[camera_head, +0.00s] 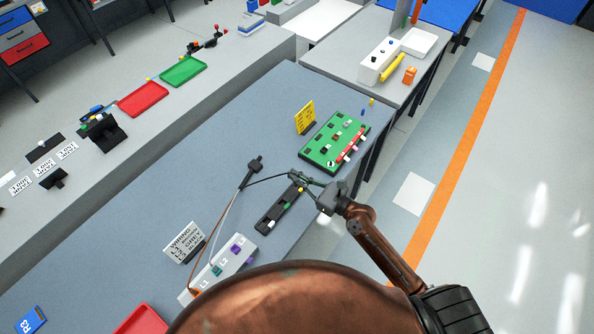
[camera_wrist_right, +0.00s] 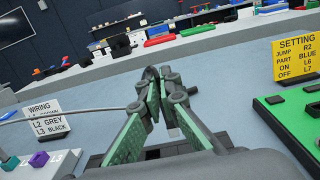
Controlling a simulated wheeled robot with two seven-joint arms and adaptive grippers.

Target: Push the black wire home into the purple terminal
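The black wire (camera_head: 268,180) runs from a dark wire holder (camera_head: 255,163) to my right gripper (camera_head: 304,179). In the right wrist view the gripper's green-padded fingers (camera_wrist_right: 154,84) come together at their tips, and a thin wire (camera_wrist_right: 70,115) reaches them from the left. The wire's end is hidden by the fingers. The purple terminal (camera_head: 236,249) is on the white terminal block (camera_head: 206,281), well below and left of the gripper, apart from the wire. It also shows at the lower left of the right wrist view (camera_wrist_right: 39,158). My left gripper is not in view.
A wiring sign (camera_head: 184,242) stands behind the block. A black rack (camera_head: 278,210) lies between block and gripper. A green board (camera_head: 330,145) and yellow sign (camera_head: 305,117) are beyond the gripper. A red tray (camera_head: 142,318) is at the bottom.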

